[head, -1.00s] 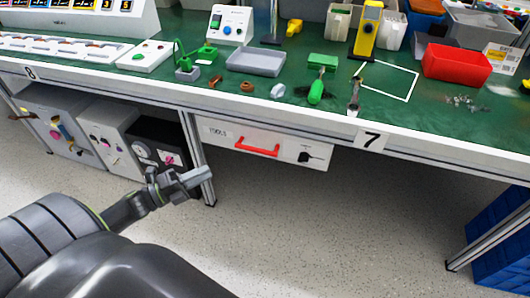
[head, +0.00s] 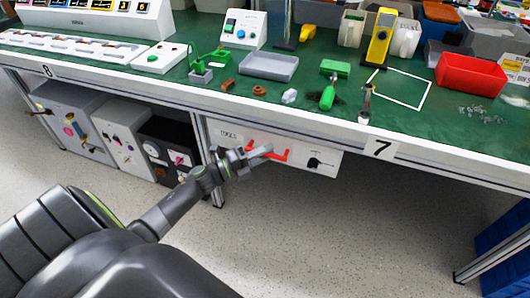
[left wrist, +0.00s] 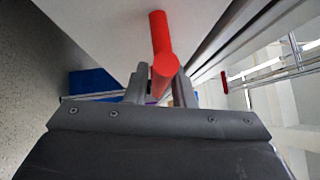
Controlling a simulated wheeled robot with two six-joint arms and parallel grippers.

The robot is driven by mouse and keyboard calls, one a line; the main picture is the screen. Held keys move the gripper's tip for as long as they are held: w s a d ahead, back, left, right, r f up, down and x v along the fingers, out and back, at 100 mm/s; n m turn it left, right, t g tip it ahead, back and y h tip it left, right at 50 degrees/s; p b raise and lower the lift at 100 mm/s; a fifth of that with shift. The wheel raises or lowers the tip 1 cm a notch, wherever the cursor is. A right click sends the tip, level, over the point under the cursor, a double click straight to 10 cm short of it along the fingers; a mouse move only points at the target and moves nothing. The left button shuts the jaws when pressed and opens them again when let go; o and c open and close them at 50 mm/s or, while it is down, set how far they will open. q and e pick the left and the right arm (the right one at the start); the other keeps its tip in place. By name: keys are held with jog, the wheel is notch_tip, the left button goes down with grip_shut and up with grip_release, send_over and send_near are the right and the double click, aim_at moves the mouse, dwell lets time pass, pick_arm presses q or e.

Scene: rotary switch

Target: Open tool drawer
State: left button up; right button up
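The tool drawer (head: 235,143) is a white front under the workbench, labelled TOOLS. It looks shut. It has a red bar handle (head: 282,154) and a black rotary knob (head: 320,162) to the right of the handle. My left gripper (head: 262,152) is at the left part of the handle and hides some of it. In the left wrist view the red handle (left wrist: 164,68) shows between the two spread fingers of my left gripper (left wrist: 160,85). Gaps show beside the handle, so the fingers look open around it; contact is unclear. My right gripper is out of view.
Panel boxes (head: 75,125) stand under the bench at left. A table leg (head: 213,185) is near my left arm.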

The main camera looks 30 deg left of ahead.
pick_arm(q)
jog(key=shift+w, duration=0.1)
grip_shut()
dwell(0.3)
